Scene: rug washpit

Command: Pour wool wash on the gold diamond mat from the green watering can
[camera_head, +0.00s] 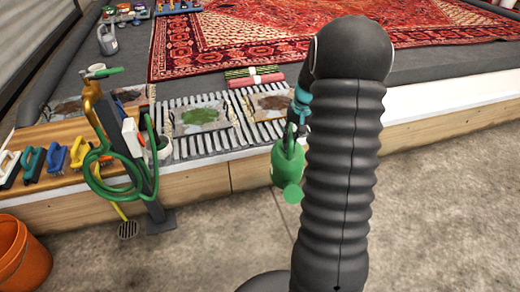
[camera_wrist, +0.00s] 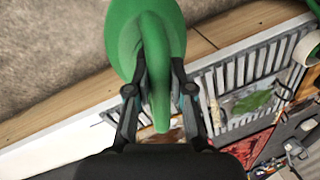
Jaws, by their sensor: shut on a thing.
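The green watering can (camera_head: 287,163) hangs in front of the wooden ledge, beside my arm. My gripper (camera_head: 301,108) is shut on its handle (camera_wrist: 156,75), which passes between the two fingers in the wrist view. The can's body (camera_wrist: 120,30) fills the top of that view; I cannot make out its spout tip. Small worn mats lie on the slatted grates: one with a green patch (camera_head: 197,115), one with a brown middle (camera_head: 272,104), and one at left (camera_head: 70,108) partly behind the hose stand. No gold diamond is clear on any of them.
A post with a coiled green hose (camera_head: 100,178) stands before the ledge. Several brushes (camera_head: 55,158) lie at left, with an orange bucket (camera_head: 22,255) below.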

